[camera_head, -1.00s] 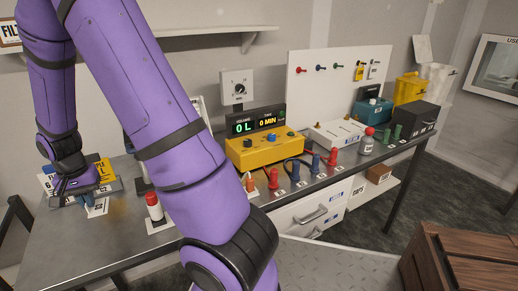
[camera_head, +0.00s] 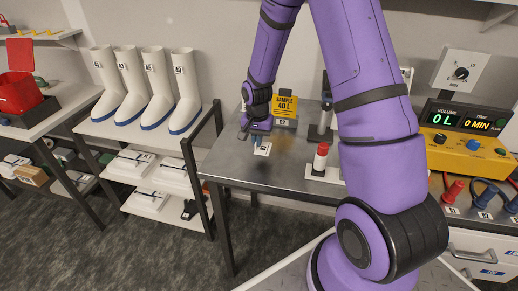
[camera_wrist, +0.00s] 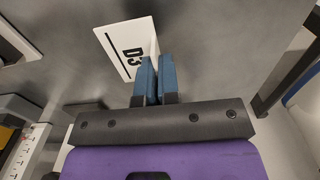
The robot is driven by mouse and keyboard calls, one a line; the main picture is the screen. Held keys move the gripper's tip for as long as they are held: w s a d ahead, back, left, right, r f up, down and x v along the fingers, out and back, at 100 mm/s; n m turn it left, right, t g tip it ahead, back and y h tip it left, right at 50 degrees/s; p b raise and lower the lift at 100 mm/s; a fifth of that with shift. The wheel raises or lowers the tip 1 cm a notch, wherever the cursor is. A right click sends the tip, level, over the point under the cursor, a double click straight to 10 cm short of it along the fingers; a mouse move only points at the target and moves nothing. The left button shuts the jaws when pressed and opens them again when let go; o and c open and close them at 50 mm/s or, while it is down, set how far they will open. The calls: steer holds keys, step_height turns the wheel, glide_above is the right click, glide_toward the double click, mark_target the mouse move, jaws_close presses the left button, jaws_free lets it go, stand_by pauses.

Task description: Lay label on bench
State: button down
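The label is a white card marked D3 (camera_wrist: 126,48) in the wrist view. Its near edge sits between the blue fingertips of my gripper (camera_wrist: 157,80), which are nearly together on it. In the head view the label (camera_head: 263,149) shows as a small white patch just below my gripper (camera_head: 256,138), over the left part of the steel bench (camera_head: 225,168). I cannot tell whether the label touches the bench top.
A red-capped item (camera_head: 321,158) on a white base is to the right. The yellow meter box (camera_head: 465,152) is farther right. The bench's front-left area is bare. A shelf with white boots (camera_head: 130,85) stands left.

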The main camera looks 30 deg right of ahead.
mark_target(257, 156)
steer(key=shift+f, duration=2.05)
steer(key=shift+f, duration=0.2)
steer(key=c, duration=1.4)
jaws_free()
steer(key=shift+o, duration=0.2)
steer(key=shift+r, duration=0.1)
